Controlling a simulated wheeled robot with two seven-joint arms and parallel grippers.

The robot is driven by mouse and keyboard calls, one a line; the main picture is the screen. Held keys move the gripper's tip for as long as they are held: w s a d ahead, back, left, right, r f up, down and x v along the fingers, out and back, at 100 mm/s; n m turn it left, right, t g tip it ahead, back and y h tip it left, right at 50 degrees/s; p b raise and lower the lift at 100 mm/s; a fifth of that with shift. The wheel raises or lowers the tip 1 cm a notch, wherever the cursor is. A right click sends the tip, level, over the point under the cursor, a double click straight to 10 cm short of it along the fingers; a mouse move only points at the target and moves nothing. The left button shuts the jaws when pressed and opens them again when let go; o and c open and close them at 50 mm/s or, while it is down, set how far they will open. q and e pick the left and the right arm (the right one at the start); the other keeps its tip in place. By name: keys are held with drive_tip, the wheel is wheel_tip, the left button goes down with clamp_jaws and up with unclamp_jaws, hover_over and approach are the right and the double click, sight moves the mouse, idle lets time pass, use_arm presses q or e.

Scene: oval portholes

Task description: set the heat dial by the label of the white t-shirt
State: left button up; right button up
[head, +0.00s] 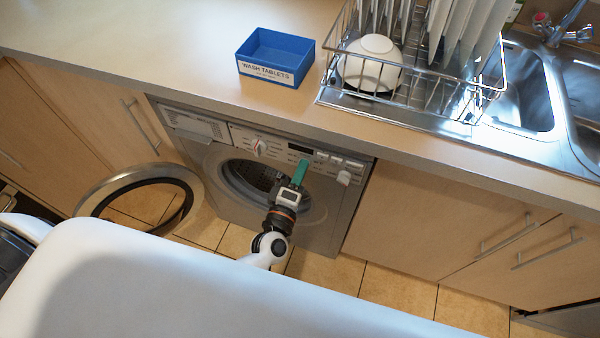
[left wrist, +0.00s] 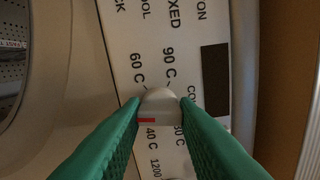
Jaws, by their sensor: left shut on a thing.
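The heat dial (left wrist: 160,104) is a pale round knob with a red mark, in the left wrist view. My left gripper (head: 301,166) has green fingers and is shut on the dial at the washing machine's front panel. The red mark is on the dial's left part, just above the printed 40 C in the picture. 60 C and 90 C are printed above the dial; another temperature label is partly hidden by the right finger. In the head view the gripper hides the dial. I see no white t-shirt or label of one. My right gripper is not in view.
The washing machine (head: 222,205) has its round door (head: 92,198) swung open to the left. Its panel has another knob (head: 260,147) at left. A blue wash-tablet box (head: 276,57) and a dish rack (head: 330,98) stand on the counter above. The drum opening is close below the gripper.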

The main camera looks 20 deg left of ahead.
use_arm(q)
drive_tip(key=shift+f+n+b, duration=0.1)
drive_tip(key=shift+n+b, duration=2.2)
drive_tip(key=shift+n, duration=4.4)
drive_tip(key=o, duration=1)
